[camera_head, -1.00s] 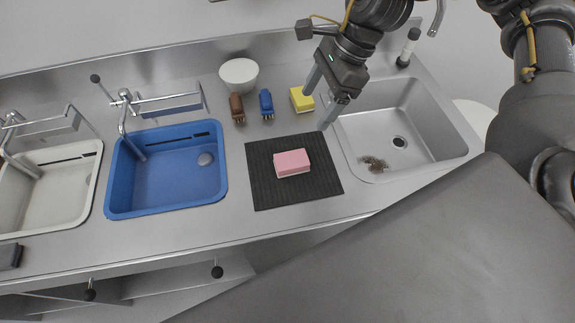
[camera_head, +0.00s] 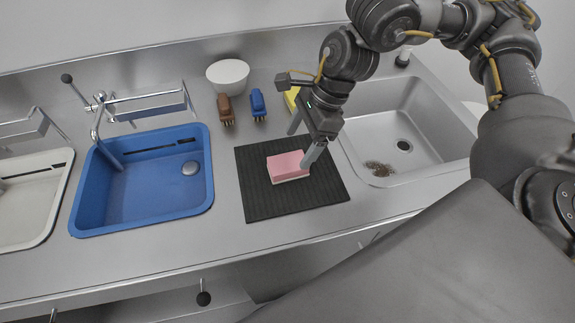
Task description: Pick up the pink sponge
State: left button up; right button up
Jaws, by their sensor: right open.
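The pink sponge (camera_head: 286,166) is a block with a pale lower layer. It lies on a black ribbed mat (camera_head: 262,204) on the steel counter. My right gripper (camera_head: 300,148) is open, with its fingers pointing down at the sponge's upper right side. One finger shows near the sponge's right end, the other behind it over the mat's far edge. I cannot tell whether either finger touches the sponge. My left gripper is not in view.
A blue basin (camera_head: 145,180) and a white basin (camera_head: 30,195) are at left, a steel sink (camera_head: 425,130) with brown debris (camera_head: 380,169) at right. Behind the mat are a white bowl (camera_head: 228,76), a brown brush (camera_head: 225,108), a blue brush (camera_head: 257,103) and a partly hidden yellow sponge (camera_head: 291,98).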

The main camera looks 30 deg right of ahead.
aim_at(290, 161)
jog(key=shift+a+f, duration=0.25)
jog(key=shift+f, duration=0.35)
jog(key=p+x, duration=0.1)
jog(key=x, duration=0.3)
jog(key=shift+a+f, duration=0.15)
jog(key=shift+f, duration=0.4)
jog(key=c, duration=1.1)
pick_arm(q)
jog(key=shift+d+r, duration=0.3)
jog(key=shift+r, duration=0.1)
pick_arm(e)
jog(key=shift+o, duration=0.2)
